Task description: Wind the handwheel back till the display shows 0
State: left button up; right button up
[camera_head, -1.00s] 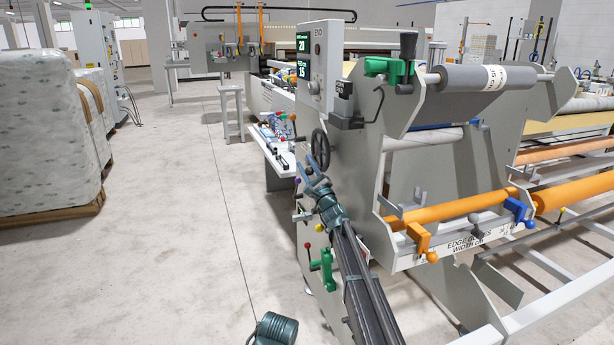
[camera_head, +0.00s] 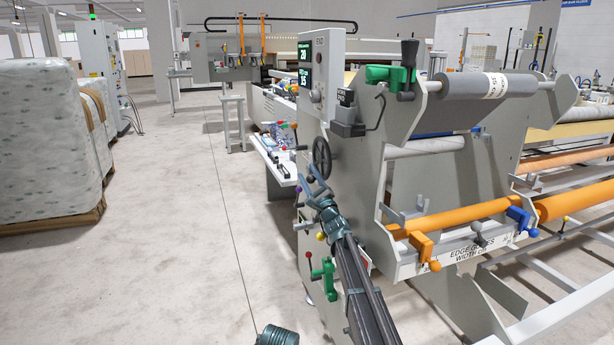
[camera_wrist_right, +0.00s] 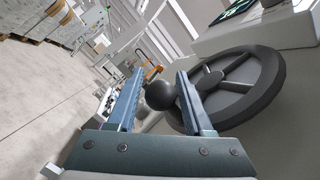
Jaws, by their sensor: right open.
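The dark handwheel (camera_head: 322,158) is on the side of the grey machine frame. It also shows large in the right wrist view (camera_wrist_right: 265,95), with spokes and a black ball knob (camera_wrist_right: 160,95). My right gripper (camera_head: 311,180) is just below and in front of the wheel. In the right wrist view its blue fingers (camera_wrist_right: 160,72) are open, and the knob appears between them; I cannot tell whether they touch it. The display (camera_head: 305,65) above the wheel shows green figures, which look like 20 above 15. My left gripper's fingers are not in view.
An orange bar (camera_head: 455,217) with orange and blue clamps is to the right. Wrapped stacks (camera_head: 45,140) stand at the left. The floor between is clear.

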pick_arm(q)
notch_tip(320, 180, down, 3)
jog(key=b, duration=0.2)
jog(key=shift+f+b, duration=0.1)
jog(key=shift+b, duration=0.25)
pick_arm(e)
jog(key=v, duration=0.6)
jog(key=shift+s, duration=0.25)
jog(key=shift+f, duration=0.15)
